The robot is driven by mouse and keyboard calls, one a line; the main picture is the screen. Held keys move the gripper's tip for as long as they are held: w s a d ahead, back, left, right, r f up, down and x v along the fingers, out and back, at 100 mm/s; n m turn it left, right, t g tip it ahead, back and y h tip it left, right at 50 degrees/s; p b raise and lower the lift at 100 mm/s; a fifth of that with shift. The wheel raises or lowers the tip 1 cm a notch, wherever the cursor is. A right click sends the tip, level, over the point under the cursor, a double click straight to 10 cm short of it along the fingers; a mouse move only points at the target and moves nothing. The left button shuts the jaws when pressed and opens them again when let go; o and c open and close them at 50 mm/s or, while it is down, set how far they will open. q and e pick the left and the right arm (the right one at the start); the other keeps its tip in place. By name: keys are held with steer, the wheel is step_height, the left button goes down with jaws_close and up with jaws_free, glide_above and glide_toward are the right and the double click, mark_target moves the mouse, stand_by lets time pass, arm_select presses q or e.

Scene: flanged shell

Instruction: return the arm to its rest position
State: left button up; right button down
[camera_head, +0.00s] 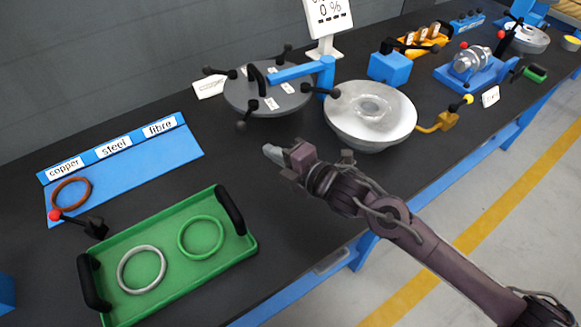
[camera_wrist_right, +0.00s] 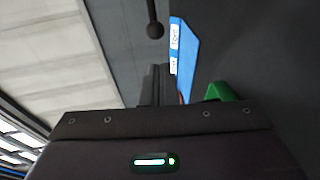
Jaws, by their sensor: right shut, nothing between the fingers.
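My right arm comes in from the lower right in the head view. Its gripper (camera_head: 274,154) is shut and empty, held above the black bench in front of the silver flanged shell (camera_head: 370,112). The shell sits open-faced on the bench, and the gripper is to the left of its front edge, apart from it as far as I can see. The grey round lid (camera_head: 266,96) with dark clamp handles is behind the gripper, under a blue swing arm (camera_head: 300,70). In the right wrist view the gripper's dark body fills the lower part and its fingertips are not clear. My left gripper is not in view.
A green tray (camera_head: 170,283) with a grey ring (camera_head: 141,269) and a green ring (camera_head: 200,237) stands at front left. A blue board (camera_head: 150,165) labelled copper, steel, fibre holds a copper ring (camera_head: 71,193). A yellow-handled tool (camera_head: 447,120) and a blue block (camera_head: 390,68) are nearby.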

steer(key=s+d+f+m+g+h, duration=0.4)
steer(key=s+d+f+m+h, duration=0.15)
steer(key=s+d+m, duration=0.6)
steer(key=s+d+f+m+g+h, duration=0.3)
steer(key=s+d+f+m+h, duration=0.25)
steer(key=s+d+m, duration=0.55)
step_height(320, 180, down, 27)
steer(key=m+g, duration=0.2)
steer(key=m, duration=0.1)
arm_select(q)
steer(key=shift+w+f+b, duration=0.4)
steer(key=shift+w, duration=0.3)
arm_select(e)
steer(key=s+d+f, duration=0.2)
steer(key=s+f, duration=0.8)
steer(key=s+d+f, duration=0.2)
steer(key=s+f, duration=0.7)
steer(key=f, duration=0.1)
steer(key=shift+s+g+h, duration=0.3)
steer(key=shift+s+g, duration=0.05)
steer(key=shift+g, duration=0.05)
